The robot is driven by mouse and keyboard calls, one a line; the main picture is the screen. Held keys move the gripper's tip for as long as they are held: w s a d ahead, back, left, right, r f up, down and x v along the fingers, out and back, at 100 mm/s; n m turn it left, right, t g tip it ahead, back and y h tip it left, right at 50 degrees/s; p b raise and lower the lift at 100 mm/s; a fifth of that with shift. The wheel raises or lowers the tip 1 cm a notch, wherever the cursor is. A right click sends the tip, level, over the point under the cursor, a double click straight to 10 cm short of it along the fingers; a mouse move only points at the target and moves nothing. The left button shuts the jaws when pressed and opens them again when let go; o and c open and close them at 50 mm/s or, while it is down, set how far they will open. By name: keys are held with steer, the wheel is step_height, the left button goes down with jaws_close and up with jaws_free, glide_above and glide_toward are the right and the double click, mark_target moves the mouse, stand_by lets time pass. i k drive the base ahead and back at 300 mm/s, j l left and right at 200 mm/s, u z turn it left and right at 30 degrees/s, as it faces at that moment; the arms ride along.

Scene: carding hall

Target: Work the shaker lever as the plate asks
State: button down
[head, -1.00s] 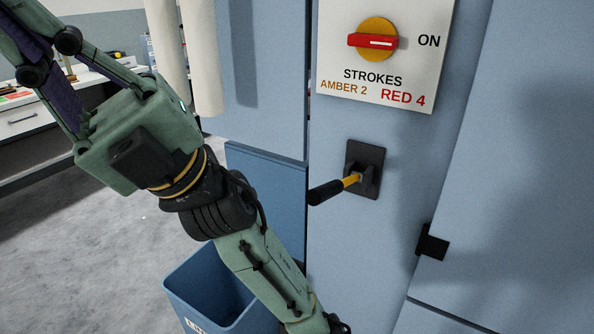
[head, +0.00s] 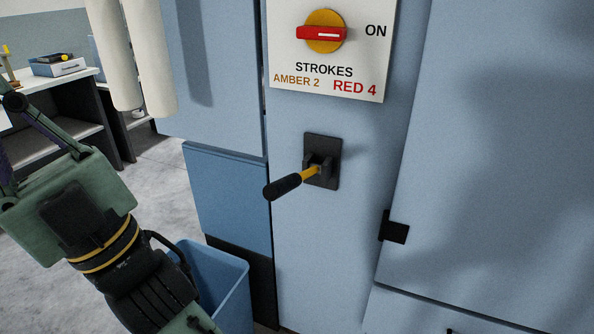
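The shaker lever (head: 283,187) has a black grip on a yellow shaft. It sticks out of a black bracket (head: 335,148) on the blue machine front, pointing left and slightly down in the picture. The white plate (head: 290,84) above it reads "STROKES", "AMBER 2" in amber and "RED 4" in red. On the plate, a red switch handle (head: 310,34) lies level across an amber disc (head: 324,16), its white mark towards "ON". My gripper (head: 65,205) is at the left, well apart from the lever. Its fingers are mostly cut off by the left edge.
A blue bin (head: 238,296) stands on the floor below and left of the lever, partly behind my arm. A black block (head: 393,228) juts from the panel at lower right. Pale upright cylinders (head: 150,60) are at upper left; a bench (head: 65,87) stands behind.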

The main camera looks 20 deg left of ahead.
mark_target(273, 191)
steer(key=i+l+u, duration=0.2)
steer(key=l, duration=0.3)
steer(key=i+l+u, duration=0.1)
steer(key=l+u, duration=0.15)
steer(key=l, duration=0.25)
steer(key=i+l+u, duration=0.2)
steer(key=l, duration=0.35)
steer(key=i+l, duration=0.15)
steer(key=i, duration=0.25)
